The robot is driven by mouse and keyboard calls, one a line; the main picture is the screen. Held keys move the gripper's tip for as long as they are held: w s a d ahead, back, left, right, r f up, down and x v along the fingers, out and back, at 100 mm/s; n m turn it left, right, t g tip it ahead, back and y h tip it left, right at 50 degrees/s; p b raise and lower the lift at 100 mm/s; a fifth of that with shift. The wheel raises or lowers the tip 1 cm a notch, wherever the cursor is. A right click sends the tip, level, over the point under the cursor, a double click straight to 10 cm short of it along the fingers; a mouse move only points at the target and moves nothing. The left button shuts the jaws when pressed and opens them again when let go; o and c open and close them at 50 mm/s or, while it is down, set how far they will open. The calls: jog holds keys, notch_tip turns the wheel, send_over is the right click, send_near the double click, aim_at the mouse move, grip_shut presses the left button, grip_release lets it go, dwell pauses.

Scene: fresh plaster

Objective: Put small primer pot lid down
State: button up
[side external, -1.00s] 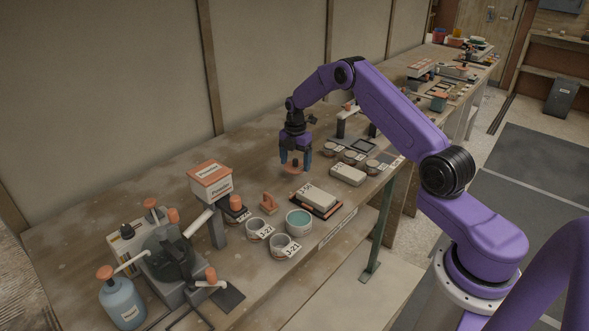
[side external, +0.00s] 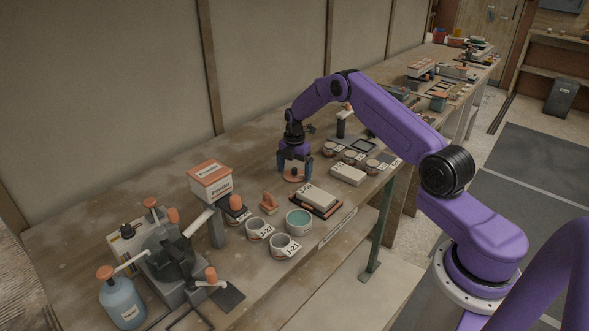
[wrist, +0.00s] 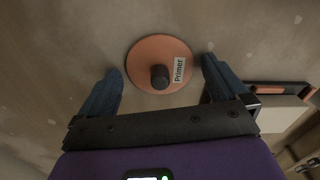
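The primer pot lid is an orange disc (wrist: 148,52) with a dark knob and a white "Primer" label. In the wrist view it lies flat, apparently on the bench top. In the side view the lid (side external: 293,177) is under my gripper (side external: 295,171), low over the bench. In the wrist view the two blue fingers of my gripper (wrist: 162,85) are spread wide, one on each side of the lid, with clear gaps to the knob. An uncovered pot with teal contents (side external: 299,217) stands nearer the bench's front edge; I cannot read its label.
Two labelled pots, one of them J-22 (side external: 257,228), stand beside the teal pot. A pale block on a dark board (side external: 318,197) is right of the lid. Bare bench (side external: 245,170) lies behind and left.

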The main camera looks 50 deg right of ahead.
aim_at(294, 168)
jog(key=shift+r, duration=0.1)
notch_tip(294, 168, up, 12)
jog(key=s+a+r+m, duration=0.1)
jog(key=s+a+r, duration=0.15)
jog(key=a, duration=0.45)
jog(key=s+a+r+m, duration=0.1)
jog(key=s+a+r, duration=0.1)
jog(key=a+r, duration=0.35)
jog(key=s+a+r+m, duration=0.2)
jog(key=s+a+r, duration=0.1)
jog(key=s+a, duration=0.9)
jog(key=s+m, duration=0.3)
jog(key=s, duration=2.4)
jog(key=shift+s+d+r+m, duration=0.3)
jog(key=shift+s+d+r, duration=0.05)
